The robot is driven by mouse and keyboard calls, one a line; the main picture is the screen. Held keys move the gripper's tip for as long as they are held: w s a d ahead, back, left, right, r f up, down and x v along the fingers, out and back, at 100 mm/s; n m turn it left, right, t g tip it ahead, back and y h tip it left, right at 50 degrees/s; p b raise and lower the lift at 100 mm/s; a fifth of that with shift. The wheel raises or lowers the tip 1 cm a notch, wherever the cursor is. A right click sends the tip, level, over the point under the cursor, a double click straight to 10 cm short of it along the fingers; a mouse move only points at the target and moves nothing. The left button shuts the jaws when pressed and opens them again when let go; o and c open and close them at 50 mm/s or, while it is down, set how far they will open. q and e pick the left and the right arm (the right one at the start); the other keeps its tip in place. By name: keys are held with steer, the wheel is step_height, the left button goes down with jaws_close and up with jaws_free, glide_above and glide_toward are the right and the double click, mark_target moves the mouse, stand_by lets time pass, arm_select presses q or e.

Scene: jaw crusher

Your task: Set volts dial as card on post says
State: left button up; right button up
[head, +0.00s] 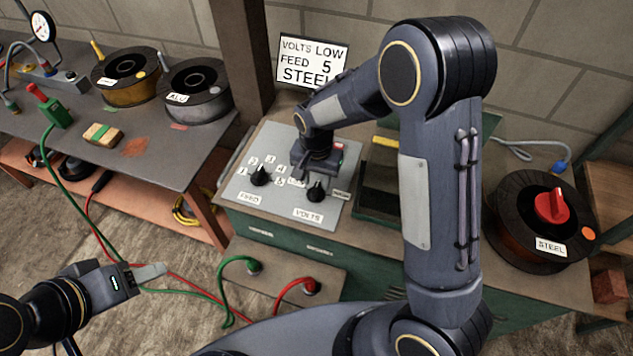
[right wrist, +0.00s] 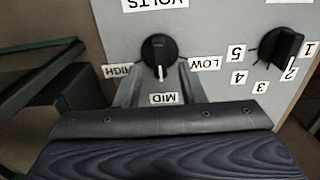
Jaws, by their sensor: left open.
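The card (head: 312,62) on the post reads VOLTS LOW, FEED 5, STEEL. The black volts dial (head: 316,190) is on the grey sloped panel (head: 258,150). In the right wrist view the volts dial (right wrist: 159,48) has its white mark toward MID; LOW is on the right there and HIGH on the left. My right gripper (right wrist: 160,78) is open, its fingers on either side of the dial's pointer end; I cannot tell if they touch it. In the head view my right arm partly hides the panel. My left gripper (head: 148,272) is open and empty at lower left, away from the panel.
The feed dial (head: 260,175) sits left of the volts dial, its mark near 2. A steel spool (head: 540,222) with a red knob stands at right. Other spools (head: 196,92) stand on the left bench. Green and red cables (head: 295,290) run below the panel.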

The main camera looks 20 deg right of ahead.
mark_target(316, 186)
steer(key=shift+f, duration=1.55)
jaws_close()
